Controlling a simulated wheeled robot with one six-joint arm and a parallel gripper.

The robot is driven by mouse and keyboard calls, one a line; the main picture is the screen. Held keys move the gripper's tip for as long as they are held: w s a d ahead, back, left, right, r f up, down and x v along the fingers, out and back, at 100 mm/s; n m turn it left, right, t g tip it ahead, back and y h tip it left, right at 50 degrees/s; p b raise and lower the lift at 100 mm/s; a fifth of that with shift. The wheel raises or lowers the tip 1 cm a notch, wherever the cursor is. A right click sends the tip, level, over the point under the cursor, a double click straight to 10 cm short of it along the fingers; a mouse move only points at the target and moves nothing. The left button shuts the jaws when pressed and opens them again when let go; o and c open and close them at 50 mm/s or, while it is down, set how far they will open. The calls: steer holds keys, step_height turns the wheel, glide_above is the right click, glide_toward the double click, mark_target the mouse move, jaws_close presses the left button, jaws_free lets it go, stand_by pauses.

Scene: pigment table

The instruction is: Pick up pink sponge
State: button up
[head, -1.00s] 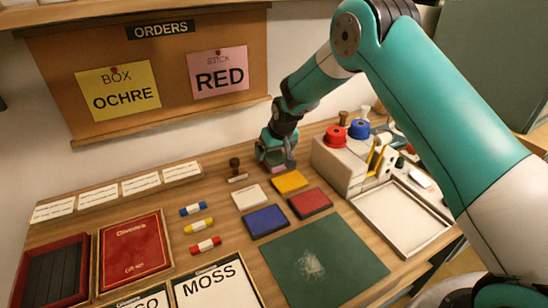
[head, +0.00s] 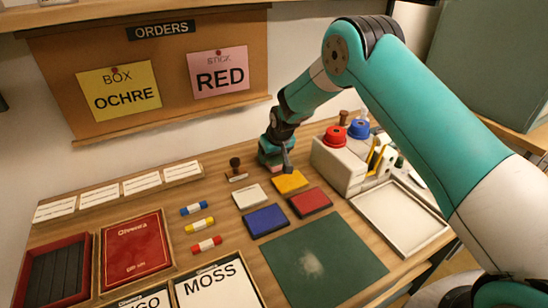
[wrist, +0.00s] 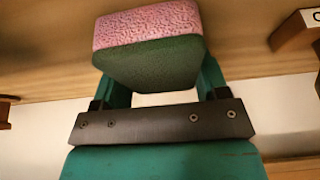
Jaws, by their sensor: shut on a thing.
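The pink sponge (wrist: 148,25) shows in the wrist view, with a rough pink layer and a dark green layer. It sits between the two teal fingers of my gripper (wrist: 158,75), which is shut on it. In the head view my gripper (head: 275,153) is at the back of the table, just behind the yellow pad. The gap under the sponge cannot be judged from these views.
A yellow pad (head: 289,181), a white pad (head: 249,196) and a wooden stamp (head: 236,171) are close to my gripper. A white holder (head: 338,166) with red and blue caps stands to its right.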

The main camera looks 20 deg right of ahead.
step_height(320, 180, up, 20)
steer(key=b, duration=0.1)
steer(key=shift+b, duration=0.4)
